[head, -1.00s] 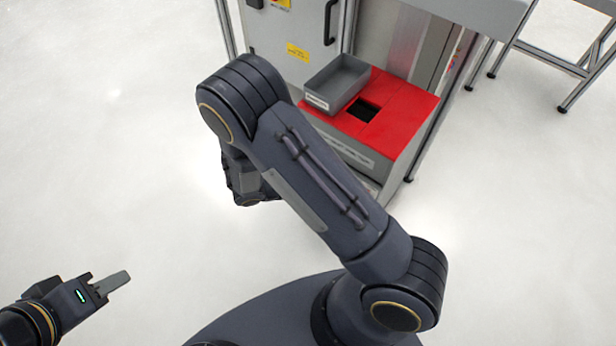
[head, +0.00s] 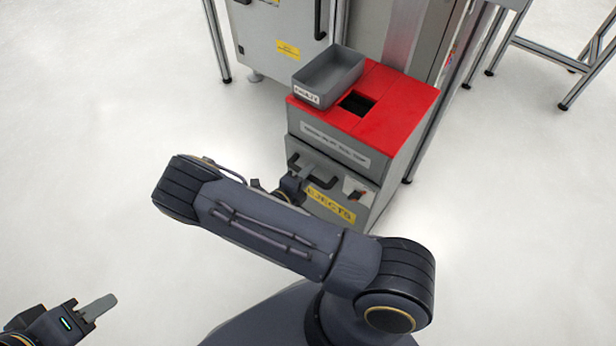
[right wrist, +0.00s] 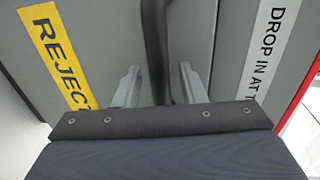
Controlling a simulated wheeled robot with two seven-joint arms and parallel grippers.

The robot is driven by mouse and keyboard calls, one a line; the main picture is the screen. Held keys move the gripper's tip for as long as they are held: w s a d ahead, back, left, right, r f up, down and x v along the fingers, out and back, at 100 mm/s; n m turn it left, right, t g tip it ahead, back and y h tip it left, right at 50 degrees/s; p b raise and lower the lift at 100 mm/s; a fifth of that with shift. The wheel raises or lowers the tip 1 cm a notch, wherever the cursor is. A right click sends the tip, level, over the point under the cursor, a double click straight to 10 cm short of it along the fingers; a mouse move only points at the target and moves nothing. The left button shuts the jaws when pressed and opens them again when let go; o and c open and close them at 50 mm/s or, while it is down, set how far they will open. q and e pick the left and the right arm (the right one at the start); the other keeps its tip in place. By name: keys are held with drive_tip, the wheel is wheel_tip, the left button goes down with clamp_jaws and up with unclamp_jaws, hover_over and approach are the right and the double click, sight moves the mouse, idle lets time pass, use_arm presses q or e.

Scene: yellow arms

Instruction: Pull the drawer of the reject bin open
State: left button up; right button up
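The reject bin has a red top (head: 401,109) and a grey body. Its drawer front (head: 366,213) carries a yellow rejects label (head: 331,205), also seen in the right wrist view (right wrist: 56,55). The drawer looks closed. My right gripper (head: 303,175) is at the drawer front, partly hidden by my forearm. In the right wrist view its two fingers (right wrist: 159,82) are spread on either side of the dark handle bar (right wrist: 154,40), with gaps visible on both sides. My left gripper (head: 100,307) is far from the bin, at the lower left; its finger gap is not clear.
A grey tray (head: 328,78) sits on the bin's red top, beside a dark square opening (head: 357,103). A grey cabinet (head: 270,38) stands behind, and a metal-framed table (head: 545,50) is at the upper right. The floor left of the bin is clear.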

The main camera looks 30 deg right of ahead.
drive_tip(key=shift+w+d, duration=0.1)
drive_tip(key=shift+d, duration=0.15)
clamp_jaws()
drive_tip(key=shift+a, duration=0.1)
